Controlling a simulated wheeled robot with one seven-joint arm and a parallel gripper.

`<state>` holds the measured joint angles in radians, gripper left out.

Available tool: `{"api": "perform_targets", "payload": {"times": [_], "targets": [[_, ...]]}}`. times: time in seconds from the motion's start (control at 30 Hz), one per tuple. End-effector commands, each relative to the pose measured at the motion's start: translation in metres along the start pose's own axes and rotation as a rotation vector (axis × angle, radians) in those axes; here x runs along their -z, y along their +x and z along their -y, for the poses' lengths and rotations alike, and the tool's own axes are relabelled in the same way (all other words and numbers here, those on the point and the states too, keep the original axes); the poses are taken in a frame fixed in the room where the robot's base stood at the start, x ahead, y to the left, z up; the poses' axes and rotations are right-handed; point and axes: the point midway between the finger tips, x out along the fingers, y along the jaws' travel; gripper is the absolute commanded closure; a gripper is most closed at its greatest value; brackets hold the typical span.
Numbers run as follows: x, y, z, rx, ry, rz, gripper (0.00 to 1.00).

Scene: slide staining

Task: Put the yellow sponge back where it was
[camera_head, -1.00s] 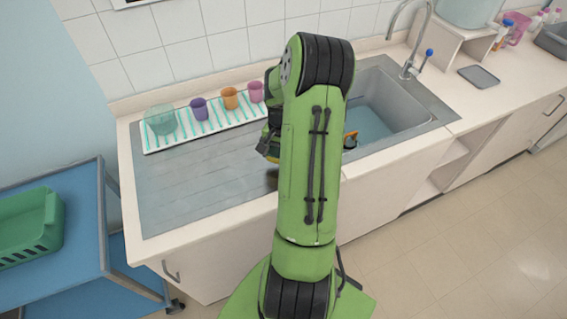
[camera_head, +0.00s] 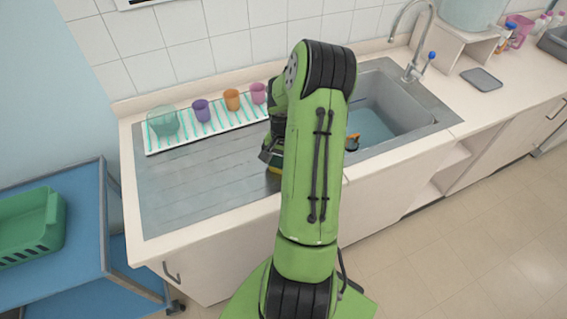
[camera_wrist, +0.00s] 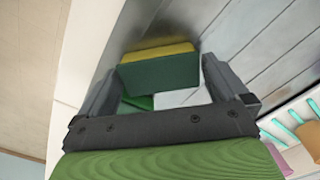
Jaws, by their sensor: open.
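The sponge (camera_wrist: 160,73) has a yellow layer and a dark green layer. In the wrist view it lies between the spread fingers of my gripper (camera_wrist: 158,68), with gaps visible on both sides. The sponge is at the grey steel drainboard (camera_wrist: 262,45), near its front edge. In the head view only a small yellow part of the sponge (camera_head: 275,168) shows beside my arm, below my gripper (camera_head: 270,156). My arm hides the rest. My gripper is open around the sponge.
A white drying rack (camera_head: 178,143) with a clear bowl (camera_head: 163,122) and purple, orange and pink cups stands behind the drainboard (camera_head: 190,190). The sink basin (camera_head: 385,110) is to the right, with an orange-and-dark object (camera_head: 352,142) at its near left. The drainboard's left part is clear.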

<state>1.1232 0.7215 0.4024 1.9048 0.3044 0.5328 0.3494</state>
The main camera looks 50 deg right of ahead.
Motion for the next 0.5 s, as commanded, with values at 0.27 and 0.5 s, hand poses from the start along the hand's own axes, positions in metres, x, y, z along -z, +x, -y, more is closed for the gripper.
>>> {"api": "perform_targets", "payload": {"times": [0.27,0.5], "targets": [[0.001,-0.077,0.000,0.002,0.000,-0.006,0.00],[0.000,-0.106,0.000,0.001,0.000,-0.002,0.00]]}}
